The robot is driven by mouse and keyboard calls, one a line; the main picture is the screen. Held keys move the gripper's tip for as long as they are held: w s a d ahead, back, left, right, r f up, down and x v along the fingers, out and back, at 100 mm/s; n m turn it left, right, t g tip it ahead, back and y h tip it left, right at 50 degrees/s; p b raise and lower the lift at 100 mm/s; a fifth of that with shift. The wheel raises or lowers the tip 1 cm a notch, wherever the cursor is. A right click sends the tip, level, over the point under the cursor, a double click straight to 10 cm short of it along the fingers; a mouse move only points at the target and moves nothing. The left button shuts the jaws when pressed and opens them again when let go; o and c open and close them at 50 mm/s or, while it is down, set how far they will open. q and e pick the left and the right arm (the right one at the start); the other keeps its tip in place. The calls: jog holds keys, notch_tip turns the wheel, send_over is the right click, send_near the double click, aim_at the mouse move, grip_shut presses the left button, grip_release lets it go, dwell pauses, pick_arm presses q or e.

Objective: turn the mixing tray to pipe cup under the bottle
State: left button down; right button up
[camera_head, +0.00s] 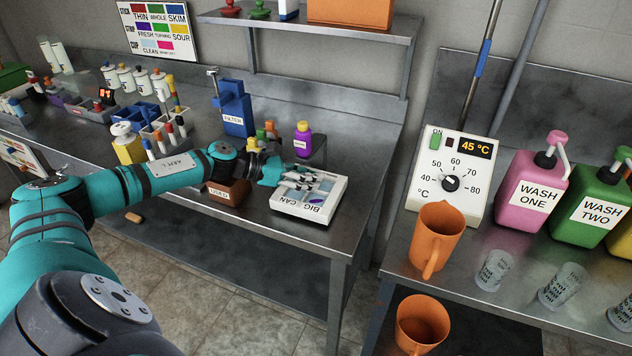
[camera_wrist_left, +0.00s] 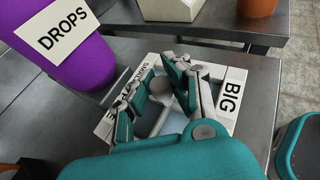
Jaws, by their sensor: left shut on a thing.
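The mixing tray (camera_head: 283,208) is a white square tray on the left bench, near its right end. My right gripper is out of view.
An orange-brown bin (camera_head: 228,192) sits left of the tray under my left wrist. A blue FILTER holder (camera_head: 235,115) stands behind the arm. Right of a gap, another bench holds a temperature box (camera_head: 448,180), an orange jug (camera_head: 437,238) and wash bottles (camera_head: 532,190).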

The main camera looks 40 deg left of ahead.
pick_arm(q)
jog(key=shift+a+r, duration=0.1)
jog(key=c, duration=1.2)
grip_release()
jog(key=v, duration=1.2)
